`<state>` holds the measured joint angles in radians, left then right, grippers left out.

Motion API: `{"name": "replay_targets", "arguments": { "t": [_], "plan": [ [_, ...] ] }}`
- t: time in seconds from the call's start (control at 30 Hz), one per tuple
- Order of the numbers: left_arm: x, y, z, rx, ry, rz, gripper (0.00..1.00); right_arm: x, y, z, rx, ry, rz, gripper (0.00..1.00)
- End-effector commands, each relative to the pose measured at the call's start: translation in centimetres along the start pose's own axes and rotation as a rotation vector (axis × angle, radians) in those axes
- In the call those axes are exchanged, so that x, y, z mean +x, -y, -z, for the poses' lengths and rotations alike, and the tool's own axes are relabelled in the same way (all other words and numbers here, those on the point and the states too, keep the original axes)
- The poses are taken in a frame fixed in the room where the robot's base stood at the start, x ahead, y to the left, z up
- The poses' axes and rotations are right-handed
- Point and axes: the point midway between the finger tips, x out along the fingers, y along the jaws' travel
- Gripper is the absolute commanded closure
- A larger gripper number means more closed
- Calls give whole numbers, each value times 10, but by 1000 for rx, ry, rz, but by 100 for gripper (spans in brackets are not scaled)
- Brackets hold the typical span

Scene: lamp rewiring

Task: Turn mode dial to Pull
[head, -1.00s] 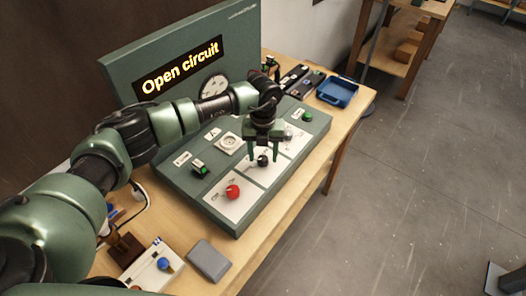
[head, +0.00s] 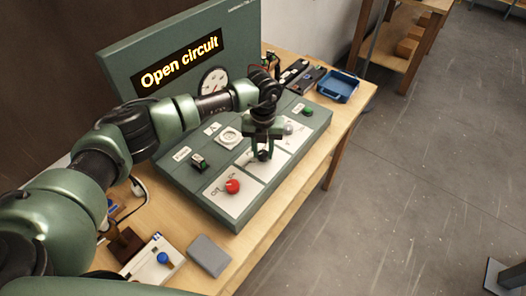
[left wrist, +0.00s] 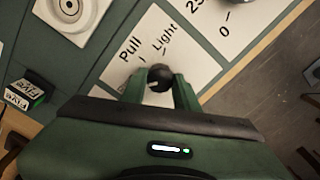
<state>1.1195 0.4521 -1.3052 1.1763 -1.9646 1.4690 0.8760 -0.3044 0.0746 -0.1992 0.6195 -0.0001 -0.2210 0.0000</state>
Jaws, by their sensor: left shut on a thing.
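The mode dial is a round black knob (left wrist: 160,73) on a white plate, with the printed words "Pull" and "Light" beside it in the left wrist view. A small pale mark shows on the knob; I cannot tell for certain which word it points to. My left gripper (left wrist: 160,86) is shut on the dial, one green finger on each side. In the head view the left gripper (head: 263,153) reaches down onto the panel and partly hides the dial (head: 264,156). My right gripper is not in view.
The green panel (head: 178,183) also carries a red knob (head: 233,186), a round white socket (head: 229,137) and a green button (head: 306,112). Its upright display (head: 181,62) reads "Open circuit". A blue tray (head: 337,87) and a grey block (head: 209,256) lie on the wooden table.

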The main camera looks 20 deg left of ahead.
Motion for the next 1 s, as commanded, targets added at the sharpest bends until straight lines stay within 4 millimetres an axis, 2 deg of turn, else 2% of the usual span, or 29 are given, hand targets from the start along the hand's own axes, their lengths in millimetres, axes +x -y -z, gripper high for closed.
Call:
{"name": "replay_targets", "arguments": {
  "t": [0.6, 1.0],
  "plan": [
    [6, 0, -2, 519, 6, 0, 100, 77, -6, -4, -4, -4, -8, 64],
    [3, 1, -1, 834, 6, -1, 100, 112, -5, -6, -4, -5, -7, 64]
  ]
}}
